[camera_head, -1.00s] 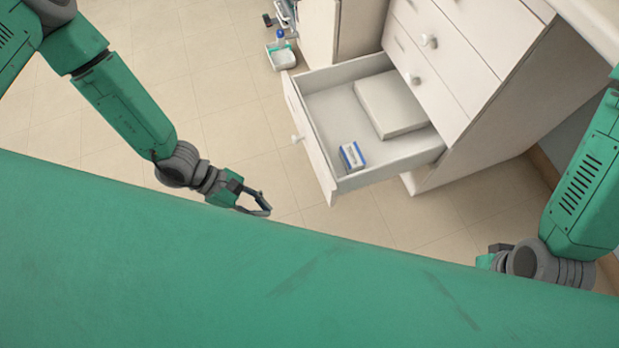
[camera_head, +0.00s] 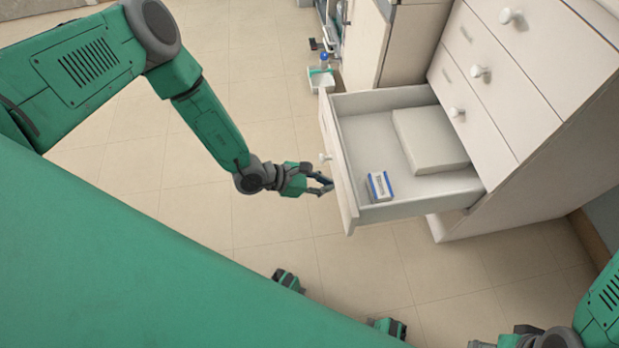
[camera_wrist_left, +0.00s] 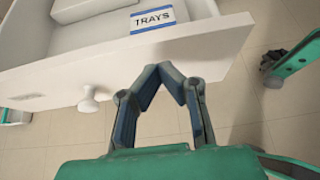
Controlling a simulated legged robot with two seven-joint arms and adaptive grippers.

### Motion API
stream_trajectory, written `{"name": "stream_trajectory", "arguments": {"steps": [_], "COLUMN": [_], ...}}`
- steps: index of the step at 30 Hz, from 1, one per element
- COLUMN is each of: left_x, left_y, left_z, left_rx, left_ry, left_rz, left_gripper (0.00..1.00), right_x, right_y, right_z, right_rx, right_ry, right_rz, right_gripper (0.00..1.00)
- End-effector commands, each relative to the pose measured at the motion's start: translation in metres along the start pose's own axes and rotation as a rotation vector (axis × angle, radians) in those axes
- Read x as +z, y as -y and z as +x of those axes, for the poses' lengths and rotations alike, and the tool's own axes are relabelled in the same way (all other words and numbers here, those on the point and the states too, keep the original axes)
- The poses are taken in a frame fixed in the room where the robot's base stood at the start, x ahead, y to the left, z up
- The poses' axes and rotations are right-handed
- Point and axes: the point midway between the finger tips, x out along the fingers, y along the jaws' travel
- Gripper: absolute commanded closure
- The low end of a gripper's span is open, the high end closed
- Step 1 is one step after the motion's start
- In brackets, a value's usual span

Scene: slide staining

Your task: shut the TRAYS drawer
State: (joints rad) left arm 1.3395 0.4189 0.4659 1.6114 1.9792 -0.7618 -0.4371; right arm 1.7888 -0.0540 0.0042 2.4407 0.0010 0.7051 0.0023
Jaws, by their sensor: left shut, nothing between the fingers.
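The pale drawer (camera_head: 340,165) is pulled well out of the cabinet, and its round knob (camera_head: 325,157) faces my left arm. Inside it is a blue-and-white piece marked TRAYS (camera_head: 380,187), which also shows in the left wrist view (camera_wrist_left: 152,18). A flat pale box (camera_head: 430,140) lies behind it. My left gripper (camera_head: 329,184) is shut and empty, just outside the drawer front, nearer the camera than the knob. In the left wrist view its fingertips (camera_wrist_left: 171,70) overlap the drawer front (camera_wrist_left: 190,62); I cannot tell whether they touch. My right gripper is barely visible at the lower right edge.
Several drawers (camera_head: 485,100) above are shut, each with a round knob. A small tray (camera_head: 322,79) with a blue-capped bottle stands at the back, left of the cabinet. The tiled floor (camera_head: 290,120) left of the open drawer is clear.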

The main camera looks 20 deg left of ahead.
Motion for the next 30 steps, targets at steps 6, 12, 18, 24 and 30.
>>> {"name": "stream_trajectory", "arguments": {"steps": [6,12,18,24,30], "left_x": [0.011,0.014,0.013,0.018,0.033], "left_y": [0.000,0.001,0.000,0.001,0.001], "left_z": [0.019,0.021,0.021,0.028,0.054], "left_rx": [0.000,0.000,0.000,-0.001,0.000], "left_ry": [-0.002,-0.005,-0.003,-0.001,0.000], "left_rz": [0.003,0.003,0.002,0.002,0.003], "left_gripper": [1.00,1.00,1.00,1.00,1.00], "right_x": [0.000,0.000,0.000,0.000,0.000], "right_y": [0.001,0.000,0.000,0.000,0.000], "right_z": [0.009,0.009,0.009,0.008,0.007], "right_rx": [-0.001,0.000,0.000,0.000,0.000], "right_ry": [0.000,-0.001,-0.001,-0.001,-0.001], "right_rz": [-0.001,-0.001,-0.001,-0.001,-0.001], "right_gripper": [0.53,0.53,0.53,0.53,0.53]}}
